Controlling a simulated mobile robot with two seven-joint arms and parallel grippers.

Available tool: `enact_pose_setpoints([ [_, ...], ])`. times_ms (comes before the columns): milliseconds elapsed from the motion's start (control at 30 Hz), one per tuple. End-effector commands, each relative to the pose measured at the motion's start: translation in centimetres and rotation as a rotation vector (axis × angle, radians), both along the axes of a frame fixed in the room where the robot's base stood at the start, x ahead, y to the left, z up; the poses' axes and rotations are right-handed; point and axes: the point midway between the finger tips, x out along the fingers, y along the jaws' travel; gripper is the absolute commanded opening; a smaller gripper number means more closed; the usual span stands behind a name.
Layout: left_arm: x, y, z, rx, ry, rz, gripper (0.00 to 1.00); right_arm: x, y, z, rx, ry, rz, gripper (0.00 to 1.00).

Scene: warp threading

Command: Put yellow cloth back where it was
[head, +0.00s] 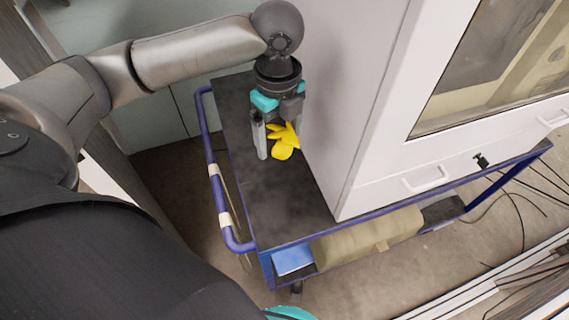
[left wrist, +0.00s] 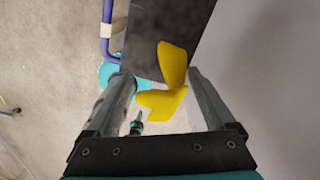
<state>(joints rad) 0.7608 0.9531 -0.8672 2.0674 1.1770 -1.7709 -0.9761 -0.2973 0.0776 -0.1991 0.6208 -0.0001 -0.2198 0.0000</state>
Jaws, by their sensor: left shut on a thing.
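The yellow cloth (head: 284,141) is a crumpled, lobed piece over the dark top of the blue cart (head: 262,196), close to the white cabinet's side. My left gripper (head: 279,145) points down and is shut on it. In the left wrist view the cloth (left wrist: 173,63) shows between the two fingers (left wrist: 160,85), with one lobe sticking out past the tips. I cannot tell whether the cloth touches the cart top. My right gripper is not in view.
A large white cabinet (head: 350,120) with a window and handles stands on the cart's right part. The cart's blue rail (head: 213,165) runs along its left side. A beige bundle (head: 370,236) lies on the lower shelf. The cart top in front of the gripper is clear.

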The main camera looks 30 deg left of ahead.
Motion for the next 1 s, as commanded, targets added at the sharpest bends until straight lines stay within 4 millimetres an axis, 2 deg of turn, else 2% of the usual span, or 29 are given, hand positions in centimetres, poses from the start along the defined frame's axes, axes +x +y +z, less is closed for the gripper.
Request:
enact_pose_setpoints([
  [67, -0.2, 0.1, -0.6, -0.005, 0.006, 0.006, 0.44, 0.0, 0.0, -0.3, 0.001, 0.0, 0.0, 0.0],
  [167, -0.3, 0.1, -2.7, -0.006, 0.009, 0.008, 0.44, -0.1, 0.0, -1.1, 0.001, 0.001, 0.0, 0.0],
  [400, -0.3, 0.1, -9.4, -0.004, 0.009, 0.006, 0.44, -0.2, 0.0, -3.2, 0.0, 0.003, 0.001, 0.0],
  [600, -0.3, 0.1, -14.0, -0.005, 0.006, 0.005, 0.44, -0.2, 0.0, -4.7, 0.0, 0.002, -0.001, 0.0],
  [867, -0.2, 0.1, -16.0, -0.005, 0.004, 0.004, 0.44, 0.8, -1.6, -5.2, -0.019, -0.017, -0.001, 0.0],
  [1000, -0.3, 0.1, -17.9, -0.005, 0.006, 0.004, 0.44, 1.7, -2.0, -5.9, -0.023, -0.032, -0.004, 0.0],
])
